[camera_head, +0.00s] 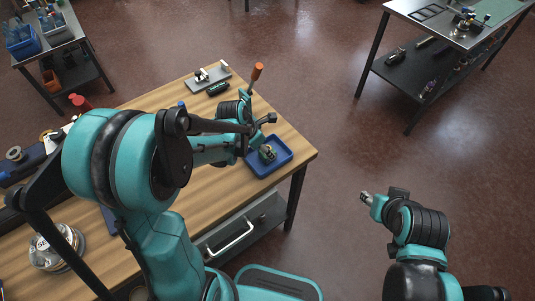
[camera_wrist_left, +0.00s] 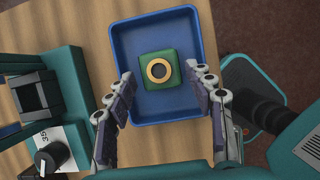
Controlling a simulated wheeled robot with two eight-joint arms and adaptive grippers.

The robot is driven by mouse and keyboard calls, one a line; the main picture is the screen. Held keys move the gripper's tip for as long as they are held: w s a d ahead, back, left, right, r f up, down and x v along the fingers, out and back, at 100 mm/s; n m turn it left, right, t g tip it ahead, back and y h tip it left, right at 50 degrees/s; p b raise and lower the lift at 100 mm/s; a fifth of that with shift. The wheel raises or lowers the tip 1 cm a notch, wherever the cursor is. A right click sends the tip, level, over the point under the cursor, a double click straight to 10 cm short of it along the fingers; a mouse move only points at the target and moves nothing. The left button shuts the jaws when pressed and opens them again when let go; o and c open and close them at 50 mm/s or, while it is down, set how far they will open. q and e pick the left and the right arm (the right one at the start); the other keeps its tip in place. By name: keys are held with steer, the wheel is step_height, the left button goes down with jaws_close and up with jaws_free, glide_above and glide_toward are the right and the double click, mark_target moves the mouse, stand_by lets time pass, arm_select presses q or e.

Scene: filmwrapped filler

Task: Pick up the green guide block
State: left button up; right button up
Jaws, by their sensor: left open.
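The green guide block (camera_wrist_left: 158,70) is square with a tan ring around a dark hole on its top. It lies in the blue tray (camera_wrist_left: 184,24), and it also shows small in the head view (camera_head: 267,153), partly hidden by the gripper. My left gripper (camera_wrist_left: 166,100) is open and empty above the tray. In the left wrist view its two fingers stand on either side and a little short of the block, which lies between and beyond the tips. My right gripper (camera_head: 366,197) is at the lower right over the floor, away from the table; its jaws are too small to read.
The tray sits near the right end of the wooden table (camera_head: 290,140). A grey plate with parts (camera_head: 212,76) lies at the table's back. Other benches stand farther off, with open floor between.

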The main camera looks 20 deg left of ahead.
arm_select(q)
steer(key=b+x, duration=0.1)
steer(key=x, duration=0.2)
steer(key=shift+w+d+f, duration=0.1)
steer(key=shift+w+f, duration=0.05)
steer(key=shift+f, duration=0.2)
steer(key=c, duration=1.1)
steer(key=shift+r, duration=0.15)
